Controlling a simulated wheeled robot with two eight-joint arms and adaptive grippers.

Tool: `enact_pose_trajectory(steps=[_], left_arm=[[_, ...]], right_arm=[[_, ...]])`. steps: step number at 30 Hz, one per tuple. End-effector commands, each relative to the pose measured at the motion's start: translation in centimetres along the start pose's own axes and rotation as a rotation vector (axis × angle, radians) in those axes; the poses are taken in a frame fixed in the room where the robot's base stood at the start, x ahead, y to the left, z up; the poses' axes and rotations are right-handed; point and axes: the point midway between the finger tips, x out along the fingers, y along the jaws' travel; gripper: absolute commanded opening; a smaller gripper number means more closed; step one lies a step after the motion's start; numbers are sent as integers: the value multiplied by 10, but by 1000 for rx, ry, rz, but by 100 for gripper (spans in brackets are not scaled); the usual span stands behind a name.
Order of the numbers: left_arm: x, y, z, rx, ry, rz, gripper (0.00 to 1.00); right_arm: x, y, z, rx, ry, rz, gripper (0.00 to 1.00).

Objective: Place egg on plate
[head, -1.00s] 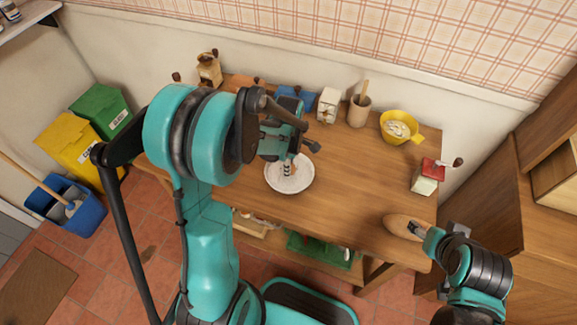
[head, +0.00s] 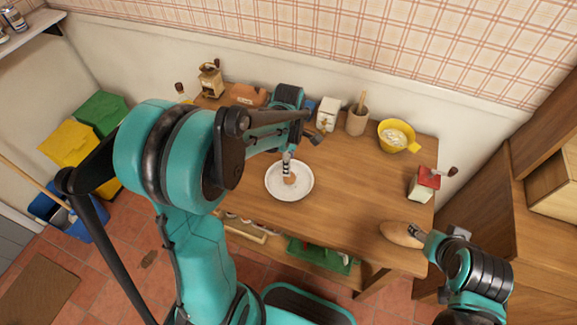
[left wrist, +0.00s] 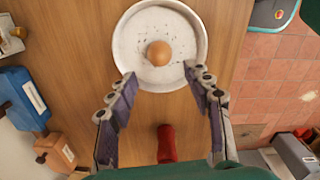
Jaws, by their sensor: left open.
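The brown egg (head: 290,179) rests on the white speckled plate (head: 302,195) on the wooden table. In the left wrist view the egg (left wrist: 159,53) sits near the middle of the plate (left wrist: 131,37), with clear space around it. My left gripper (head: 286,160) is over the plate's far edge in the head view. In the left wrist view its fingers (left wrist: 160,74) are spread, with nothing between the tips and the egg beyond them. My right gripper (head: 424,236) is beside a brown loaf-shaped thing (head: 400,234); its jaws are too small to read.
A yellow bowl (head: 386,137), a utensil pot (head: 356,123), a white box (head: 328,113) and a red-topped mill (head: 424,184) stand on the table. A red object (left wrist: 166,143) lies below the plate in the left wrist view. The table right of the plate is clear.

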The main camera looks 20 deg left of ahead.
Motion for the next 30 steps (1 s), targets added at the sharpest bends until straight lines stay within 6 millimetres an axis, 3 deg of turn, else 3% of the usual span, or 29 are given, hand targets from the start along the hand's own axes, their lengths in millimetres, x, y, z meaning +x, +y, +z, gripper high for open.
enact_pose_trajectory(steps=[3, 9, 13, 17, 21, 27, 30], left_arm=[[-25, 0, 0, 0, 0, 0, 50], [-43, -1, 0, 12, -1, 4, 50], [-58, -13, 3, 150, -5, 51, 50], [-84, -39, 8, 469, 8, 161, 50], [-108, -72, 12, 893, 75, 308, 50], [-120, -112, 16, 1425, 251, 479, 50], [-121, -125, 16, 1604, 337, 528, 50]], right_arm=[[-9, 0, -6, 0, 0, 0, 62], [-12, 0, -9, 0, 0, 0, 62], [-12, 0, -9, 0, 0, 0, 62], [-12, 0, -9, 0, 0, 0, 62], [-12, 0, -8, 0, 0, 0, 62], [-12, 0, -9, 0, 0, 0, 62], [-12, 0, -9, 0, 0, 0, 62]])
